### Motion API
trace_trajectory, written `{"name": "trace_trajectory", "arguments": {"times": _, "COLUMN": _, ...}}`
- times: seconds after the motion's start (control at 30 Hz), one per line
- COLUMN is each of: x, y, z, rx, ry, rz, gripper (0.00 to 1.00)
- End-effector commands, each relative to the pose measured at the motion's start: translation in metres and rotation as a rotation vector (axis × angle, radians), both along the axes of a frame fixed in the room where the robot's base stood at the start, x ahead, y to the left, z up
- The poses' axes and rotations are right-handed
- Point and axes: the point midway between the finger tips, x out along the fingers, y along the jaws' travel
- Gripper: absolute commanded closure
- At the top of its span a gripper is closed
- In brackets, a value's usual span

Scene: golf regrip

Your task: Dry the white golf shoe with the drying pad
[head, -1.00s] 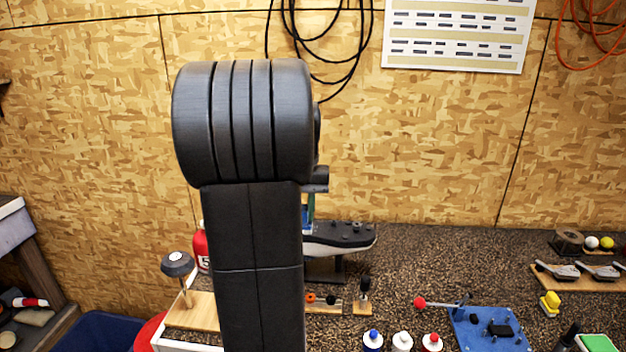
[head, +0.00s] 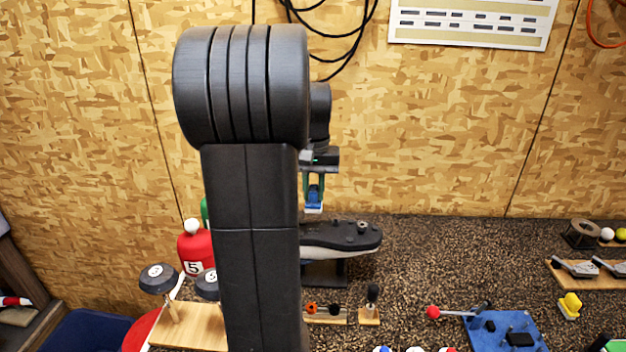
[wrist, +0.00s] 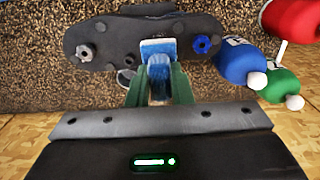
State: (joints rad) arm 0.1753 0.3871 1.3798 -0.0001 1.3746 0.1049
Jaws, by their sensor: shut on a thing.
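The white golf shoe (head: 345,245) lies sole up on a dark stand, its black sole on top and a white band along its side. In the wrist view its dark sole (wrist: 105,45) carries a grey stud and a blue stud near opposite ends. My gripper (head: 314,182) is shut on the drying pad (head: 314,198), which has a blue body and a pale lower face. The pad (wrist: 157,47) appears over the middle of the sole in the wrist view. In the head view it hangs a little above the shoe. My arm hides part of the shoe.
Small wooden holders (head: 325,316) stand in front of the shoe.

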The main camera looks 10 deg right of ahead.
Motion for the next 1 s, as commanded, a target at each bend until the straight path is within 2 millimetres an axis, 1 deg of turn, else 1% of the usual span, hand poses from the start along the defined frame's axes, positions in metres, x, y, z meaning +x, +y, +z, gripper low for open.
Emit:
{"name": "trace_trajectory", "arguments": {"times": 0.23, "x": 0.0, "y": 0.0, "z": -0.034, "rx": 0.0, "ry": 0.001, "rz": 0.0, "gripper": 0.99}}
{"name": "trace_trajectory", "arguments": {"times": 0.4, "x": 0.0, "y": 0.0, "z": -0.05, "rx": 0.0, "ry": 0.0, "rz": 0.0, "gripper": 0.99}}
{"name": "trace_trajectory", "arguments": {"times": 0.63, "x": 0.0, "y": 0.0, "z": -0.06, "rx": 0.0, "ry": 0.0, "rz": 0.0, "gripper": 0.99}}
{"name": "trace_trajectory", "arguments": {"times": 0.97, "x": 0.0, "y": 0.0, "z": -0.06, "rx": 0.0, "ry": 0.0, "rz": 0.0, "gripper": 0.99}}
{"name": "trace_trajectory", "arguments": {"times": 1.0, "x": 0.0, "y": 0.0, "z": -0.06, "rx": 0.0, "ry": 0.0, "rz": 0.0, "gripper": 0.88}}
